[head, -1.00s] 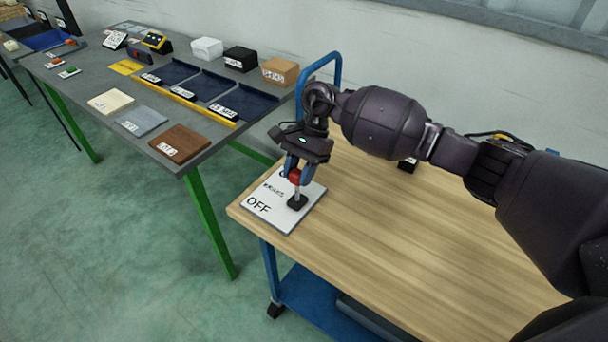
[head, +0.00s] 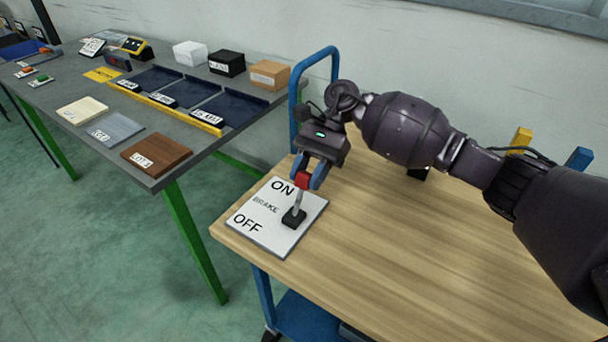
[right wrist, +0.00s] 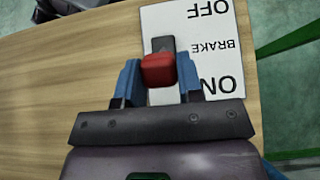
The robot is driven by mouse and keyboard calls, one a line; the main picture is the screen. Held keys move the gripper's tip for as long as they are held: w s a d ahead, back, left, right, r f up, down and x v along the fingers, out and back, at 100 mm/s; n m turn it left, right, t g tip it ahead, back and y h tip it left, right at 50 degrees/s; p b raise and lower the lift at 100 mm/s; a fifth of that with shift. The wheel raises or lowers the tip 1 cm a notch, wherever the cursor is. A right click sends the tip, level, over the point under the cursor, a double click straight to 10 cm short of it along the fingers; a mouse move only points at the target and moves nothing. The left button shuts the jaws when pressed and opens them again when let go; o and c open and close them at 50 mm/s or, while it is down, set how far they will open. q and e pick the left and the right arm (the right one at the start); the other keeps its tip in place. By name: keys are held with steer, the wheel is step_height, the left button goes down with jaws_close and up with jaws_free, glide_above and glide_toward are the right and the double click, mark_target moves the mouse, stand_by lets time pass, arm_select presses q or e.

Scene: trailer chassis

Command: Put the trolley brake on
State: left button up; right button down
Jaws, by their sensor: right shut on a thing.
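The trolley has a wooden top (head: 420,240) and a blue frame. A white brake plate (head: 262,232) lies at its near left corner, marked ON at the far end, BRAKE in the middle and OFF at the near end. A brake lever (head: 298,201) with a black base, grey shaft and red knob (head: 303,180) rises from the plate and leans a little toward ON. My right gripper (head: 310,178) is shut on the red knob. The right wrist view shows the knob (right wrist: 158,70) between the blue fingers. My left gripper is not in view.
A blue trolley handle (head: 293,105) stands behind the right gripper. A grey workbench (head: 90,135) with trays, boxes and plates stands to the left. Yellow (head: 520,140) and blue (head: 578,160) upright pieces show at the right. Most of the visible wooden top is clear.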

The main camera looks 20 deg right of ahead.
steer(key=shift+d+f, duration=0.1)
steer(key=shift+d, duration=0.05)
steer(key=c, duration=0.8)
jaws_free()
steer(key=shift+w, duration=0.1)
steer(key=shift+o, duration=0.2)
steer(key=b+v, duration=0.1)
steer(key=v, duration=0.9)
steer(key=shift+d+r, duration=0.25)
steer(key=shift+r, duration=0.05)
steer(key=shift+w, duration=0.1)
